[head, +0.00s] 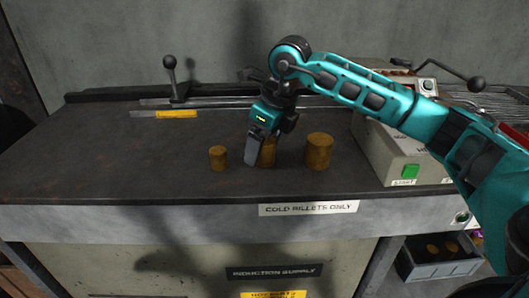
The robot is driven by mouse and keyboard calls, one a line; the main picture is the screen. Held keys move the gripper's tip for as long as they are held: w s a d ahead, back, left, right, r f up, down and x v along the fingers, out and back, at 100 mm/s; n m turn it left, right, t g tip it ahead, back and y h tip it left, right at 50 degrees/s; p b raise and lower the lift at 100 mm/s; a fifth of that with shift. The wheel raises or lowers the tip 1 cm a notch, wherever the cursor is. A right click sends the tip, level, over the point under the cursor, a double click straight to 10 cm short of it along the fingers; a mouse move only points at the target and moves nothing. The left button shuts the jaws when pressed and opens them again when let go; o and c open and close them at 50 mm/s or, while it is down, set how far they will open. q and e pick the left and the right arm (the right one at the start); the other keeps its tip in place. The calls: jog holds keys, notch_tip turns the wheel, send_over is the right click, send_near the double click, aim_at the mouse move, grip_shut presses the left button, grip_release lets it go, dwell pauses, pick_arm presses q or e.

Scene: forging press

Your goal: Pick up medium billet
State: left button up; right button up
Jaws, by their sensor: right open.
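Three rusty orange-brown cylindrical billets stand upright in a row on the dark bench top. The small billet (218,158) is at the left and the large billet (319,151) at the right. The medium billet (267,154) is between them, partly hidden by my right gripper. My right gripper (262,152) points down over the medium billet, with one finger in front of its left side. The gripper is open; the far finger is mostly hidden. I cannot tell whether it touches the billet. My left gripper is not in view.
A beige machine (395,155) with a green start button stands right of the billets. A rail with a black-knobbed lever (170,64) runs along the back. A grey bin (440,262) holding billets sits below right. The bench's left side is clear.

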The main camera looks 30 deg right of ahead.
jog(key=shift+w+f, duration=0.15)
jog(key=shift+f, duration=0.5)
jog(key=shift+c, duration=0.3)
jog(key=shift+r, duration=0.1)
grip_shut()
jog(key=shift+r, duration=0.1)
